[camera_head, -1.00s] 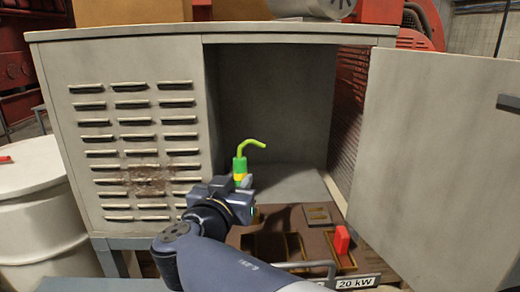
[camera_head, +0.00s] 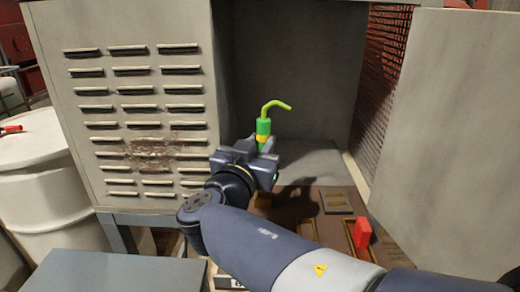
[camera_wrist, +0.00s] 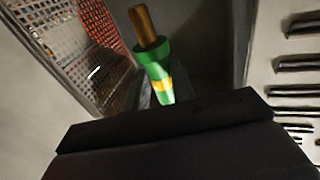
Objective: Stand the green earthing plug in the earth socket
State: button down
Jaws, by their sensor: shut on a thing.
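The green earthing plug (camera_head: 263,128) has a yellow band and a bent light-green tail that rises above my gripper. My gripper (camera_head: 256,150) is shut on its lower part and holds it upright in front of the open cabinet bay. In the wrist view the plug (camera_wrist: 155,65) shows between the fingers, with a brown, copper-like pin beyond its green collar. Below the gripper lies a brown board (camera_head: 305,195) with framed recesses. I cannot tell which recess is the earth socket; my arm hides part of the board.
A red block (camera_head: 362,233) stands on the board's right side, near a small slotted plate (camera_head: 336,201). The open cabinet door (camera_head: 450,130) bounds the right, and the louvred panel (camera_head: 140,110) the left. A white drum (camera_head: 55,190) stands far left. The upper bay is empty.

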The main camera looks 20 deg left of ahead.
jog(key=shift+f+b, duration=2.9)
jog(key=shift+b, duration=0.8)
jog(key=shift+b, duration=2.15)
